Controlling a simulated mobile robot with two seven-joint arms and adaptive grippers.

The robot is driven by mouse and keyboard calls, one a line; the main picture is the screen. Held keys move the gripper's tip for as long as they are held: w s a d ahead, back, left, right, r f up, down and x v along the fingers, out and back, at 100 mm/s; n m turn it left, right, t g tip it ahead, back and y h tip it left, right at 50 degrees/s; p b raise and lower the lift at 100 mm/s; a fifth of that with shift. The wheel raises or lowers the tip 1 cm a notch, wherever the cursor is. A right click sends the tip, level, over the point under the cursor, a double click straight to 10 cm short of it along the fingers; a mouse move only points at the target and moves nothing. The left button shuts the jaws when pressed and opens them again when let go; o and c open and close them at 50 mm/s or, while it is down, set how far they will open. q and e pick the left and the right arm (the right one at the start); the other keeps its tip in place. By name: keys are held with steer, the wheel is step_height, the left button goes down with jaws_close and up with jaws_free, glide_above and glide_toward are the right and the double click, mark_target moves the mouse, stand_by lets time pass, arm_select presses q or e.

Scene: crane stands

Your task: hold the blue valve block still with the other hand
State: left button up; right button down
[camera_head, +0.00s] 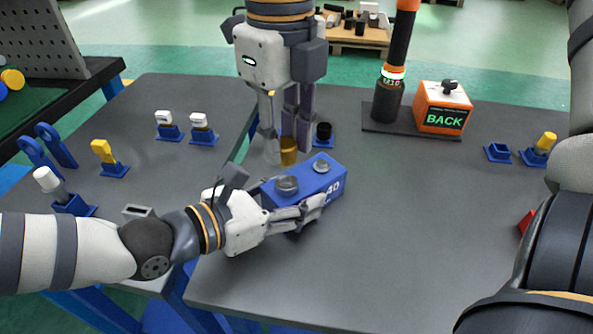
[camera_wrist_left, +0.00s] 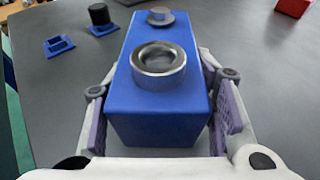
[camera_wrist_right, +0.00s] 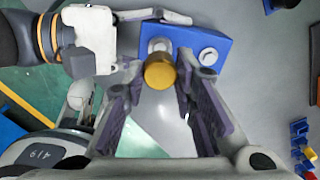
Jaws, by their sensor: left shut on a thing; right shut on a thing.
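The blue valve block (camera_head: 330,183) lies on the grey table with two round metal fittings on top. My left gripper (camera_head: 283,205) is shut on it, one finger along each side; the left wrist view shows the block (camera_wrist_left: 160,122) between the finger pads. My right gripper (camera_head: 288,138) comes down from above and is shut on a gold cylinder (camera_head: 288,157). The gold cylinder (camera_wrist_right: 160,72) is just beside the block's far left end in the head view. In the right wrist view it overlaps the near metal fitting; I cannot tell whether they touch.
A black cylinder on a blue base (camera_head: 323,133) stands just behind the block. An orange BACK box (camera_head: 443,108) and a black-and-orange post (camera_head: 392,85) stand at the back. Small blue stands (camera_head: 170,133) line the left. The table front is clear.

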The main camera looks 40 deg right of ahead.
arm_select(q)
steer(key=o, duration=1.2)
steer(key=shift+c, duration=0.2)
steer(key=v, duration=1.2)
